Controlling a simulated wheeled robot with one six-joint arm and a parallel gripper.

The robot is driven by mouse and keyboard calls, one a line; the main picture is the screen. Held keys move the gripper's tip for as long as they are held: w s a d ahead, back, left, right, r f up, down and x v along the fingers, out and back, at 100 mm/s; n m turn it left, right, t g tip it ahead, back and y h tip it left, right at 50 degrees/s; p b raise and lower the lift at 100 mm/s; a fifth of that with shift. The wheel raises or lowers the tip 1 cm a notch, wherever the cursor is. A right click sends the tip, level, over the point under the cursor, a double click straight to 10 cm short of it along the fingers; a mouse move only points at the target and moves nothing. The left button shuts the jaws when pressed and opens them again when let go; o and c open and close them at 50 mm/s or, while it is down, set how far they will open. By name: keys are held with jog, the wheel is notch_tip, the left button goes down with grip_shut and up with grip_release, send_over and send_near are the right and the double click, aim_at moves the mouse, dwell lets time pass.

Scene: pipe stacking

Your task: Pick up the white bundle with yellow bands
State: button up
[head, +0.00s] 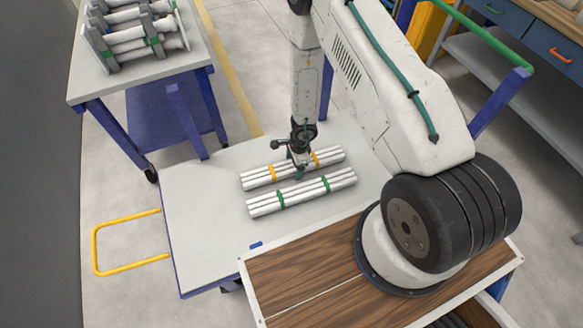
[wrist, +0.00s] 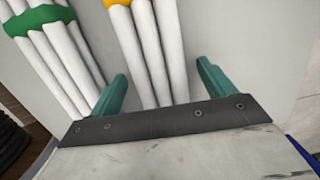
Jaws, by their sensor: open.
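The white bundle with yellow bands (head: 258,178) lies on the grey table top, behind a matching white bundle with green bands (head: 303,193). My gripper (head: 299,168) is over the middle of the yellow-banded bundle, between its two bands, and hides part of it. In the wrist view, my gripper (wrist: 162,70) is open, with one teal finger on each side of the yellow-banded bundle (wrist: 148,50). I cannot tell how far down the fingers reach. The green-banded bundle (wrist: 55,55) lies just left of the left finger.
The table (head: 205,220) is clear on its left side, except for a small blue piece (head: 256,245) near the front edge. Another table (head: 85,85) at the back left carries a rack (head: 100,45) of banded white pipes. A workbench with blue drawers (head: 550,50) stands at the right.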

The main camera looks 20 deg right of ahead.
aim_at(293, 166)
jog(key=c, duration=1.3)
jog(key=shift+r, duration=0.1)
jog(key=shift+r, duration=1.75)
jog(key=shift+s+a+f, duration=0.1)
jog(key=shift+s, duration=0.35)
jog(key=s, duration=0.5)
jog(key=s+r, duration=0.1)
jog(key=s, duration=0.9)
jog(key=shift+a+r, duration=0.2)
jog(key=shift+r, duration=0.05)
